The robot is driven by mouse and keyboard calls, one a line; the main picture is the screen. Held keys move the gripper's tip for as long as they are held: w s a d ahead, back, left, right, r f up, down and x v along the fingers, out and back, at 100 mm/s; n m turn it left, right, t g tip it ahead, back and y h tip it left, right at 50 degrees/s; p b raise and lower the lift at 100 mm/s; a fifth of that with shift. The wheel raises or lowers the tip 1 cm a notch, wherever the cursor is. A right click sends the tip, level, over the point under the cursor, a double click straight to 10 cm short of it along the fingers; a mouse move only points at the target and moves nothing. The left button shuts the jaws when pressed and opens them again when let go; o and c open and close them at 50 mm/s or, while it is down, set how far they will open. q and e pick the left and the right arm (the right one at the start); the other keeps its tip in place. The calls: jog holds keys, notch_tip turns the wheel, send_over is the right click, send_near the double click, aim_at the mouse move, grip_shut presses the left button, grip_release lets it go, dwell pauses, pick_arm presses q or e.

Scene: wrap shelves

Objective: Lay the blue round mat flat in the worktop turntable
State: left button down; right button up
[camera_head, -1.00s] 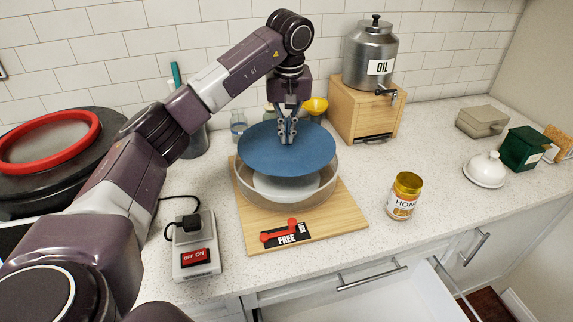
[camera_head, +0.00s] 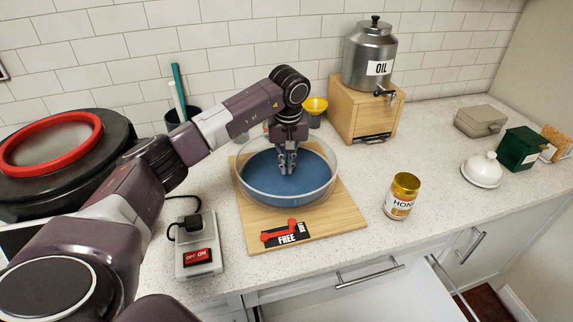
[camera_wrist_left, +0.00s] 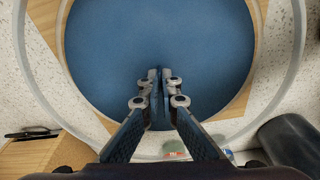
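The blue round mat (camera_head: 262,172) is inside the worktop turntable, a round tray with a clear raised rim (camera_head: 240,186) on a wooden board. The mat looks level and low within the rim, covering the pale base. Whether its whole underside touches cannot be told. My left gripper (camera_head: 287,172) points down inside the rim, over the mat's middle. My right gripper is not in view.
The wooden board (camera_head: 340,215) carries a red lever by a FREE label (camera_head: 285,234). A switch box (camera_head: 198,250) is left of it, a honey jar (camera_head: 402,197) right. The oil dispenser on its wooden stand (camera_head: 365,105) is behind right. A drawer (camera_head: 390,295) is open in front.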

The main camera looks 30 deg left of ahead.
aim_at(287, 178)
pick_arm(q)
jog(key=shift+f, duration=0.15)
jog(key=c, duration=2.2)
grip_release()
jog(key=shift+o, duration=0.2)
jog(key=shift+r, duration=0.3)
notch_tip(287, 178, up, 12)
jog(key=s+d+b, duration=0.1)
jog(key=shift+s+f+b, duration=0.15)
jog(key=shift+s+b, duration=0.05)
jog(key=shift+b, duration=0.2)
jog(key=shift+d, duration=0.1)
